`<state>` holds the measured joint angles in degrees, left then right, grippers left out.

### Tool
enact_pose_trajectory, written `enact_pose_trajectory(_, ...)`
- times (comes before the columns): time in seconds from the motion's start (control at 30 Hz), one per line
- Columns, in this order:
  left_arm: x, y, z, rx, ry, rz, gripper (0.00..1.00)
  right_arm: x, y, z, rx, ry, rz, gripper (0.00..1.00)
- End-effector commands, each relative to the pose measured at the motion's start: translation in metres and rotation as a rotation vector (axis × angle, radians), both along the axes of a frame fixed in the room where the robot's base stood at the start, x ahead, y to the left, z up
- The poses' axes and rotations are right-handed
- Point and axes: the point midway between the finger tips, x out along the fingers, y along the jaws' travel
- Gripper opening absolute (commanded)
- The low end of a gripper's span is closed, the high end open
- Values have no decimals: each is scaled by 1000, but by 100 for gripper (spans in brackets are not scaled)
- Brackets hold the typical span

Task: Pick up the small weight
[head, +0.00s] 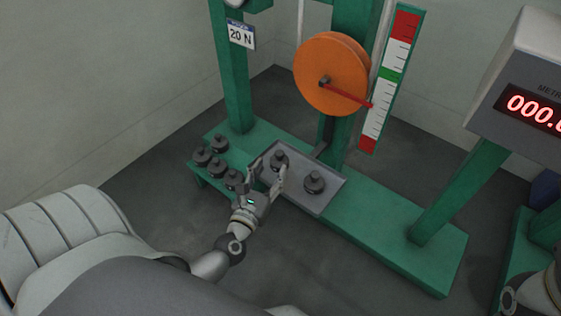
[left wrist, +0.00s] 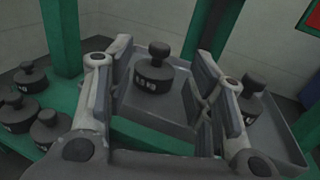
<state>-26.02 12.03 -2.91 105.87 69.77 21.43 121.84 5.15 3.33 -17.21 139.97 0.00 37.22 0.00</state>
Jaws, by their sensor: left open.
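Two dark knobbed weights stand upright on the grey tray (head: 331,192). One weight (head: 278,158) is at its left end and the other weight (head: 314,183) is further right. My left gripper (head: 269,172) is open over the tray's left end. In the left wrist view the left-end weight (left wrist: 154,74) shows between the two spread fingers, with gaps at both sides. Its label is too blurred to read surely. The other weight (left wrist: 251,104) is outside, beyond the right finger, which partly hides it. I cannot tell surely which weight is smaller. My right gripper is out of view.
Several more dark weights (head: 202,157) stand on the green base (head: 400,245), left of the tray. A green post (head: 233,80) with a 20 N sign, an orange wheel (head: 325,72) and a scale (head: 391,80) rise behind. A digital display (head: 535,107) stands at right.

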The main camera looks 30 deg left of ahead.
Motion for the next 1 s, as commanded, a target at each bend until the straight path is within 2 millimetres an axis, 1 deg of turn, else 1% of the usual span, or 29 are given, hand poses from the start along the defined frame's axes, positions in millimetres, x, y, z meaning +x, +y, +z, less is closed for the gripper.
enact_pose_trajectory(0.03,8,2,0,-1,-2,2,49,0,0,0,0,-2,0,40)
enact_pose_trajectory(0.1,16,4,0,1,0,1,49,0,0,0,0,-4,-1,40)
enact_pose_trajectory(0.33,31,7,0,-1,0,1,49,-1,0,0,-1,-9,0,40)
enact_pose_trajectory(0.5,56,13,1,0,-1,1,49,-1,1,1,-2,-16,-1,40)
enact_pose_trajectory(0.6,67,15,1,1,1,0,49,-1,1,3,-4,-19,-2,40)
enact_pose_trajectory(0.73,74,17,1,2,1,0,49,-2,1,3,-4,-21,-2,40)
enact_pose_trajectory(0.93,74,17,1,3,3,-1,49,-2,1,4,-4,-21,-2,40)
enact_pose_trajectory(0.97,74,17,1,3,3,-1,48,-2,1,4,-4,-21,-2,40)
enact_pose_trajectory(1.0,74,16,1,3,3,-1,43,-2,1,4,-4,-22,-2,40)
